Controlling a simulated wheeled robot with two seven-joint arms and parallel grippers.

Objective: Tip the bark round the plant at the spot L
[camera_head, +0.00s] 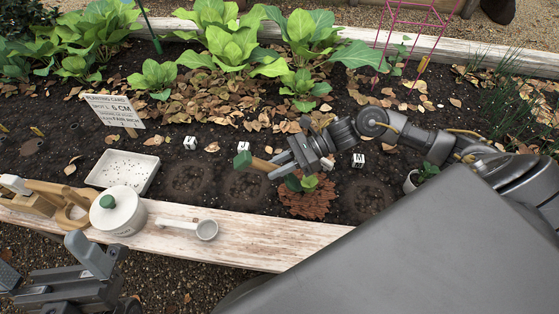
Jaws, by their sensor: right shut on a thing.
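My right gripper (305,152) is over the bed, shut on the wooden handle (264,164) of a tool with a green end (242,160). The tool's other end is hidden by the gripper. Below it, a small green plant (309,182) stands in a patch of reddish-brown bark (306,204) on the soil. White letter cubes stand behind the spots: one at left (190,143), one in the middle (243,147), and one reading M (358,160). I cannot make out an L. My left gripper (98,260) is at the lower left, empty, its fingers apart.
A planting card (115,110) stands behind. Leafy plants fill the back. Round bare hollows (188,180) mark the soil.

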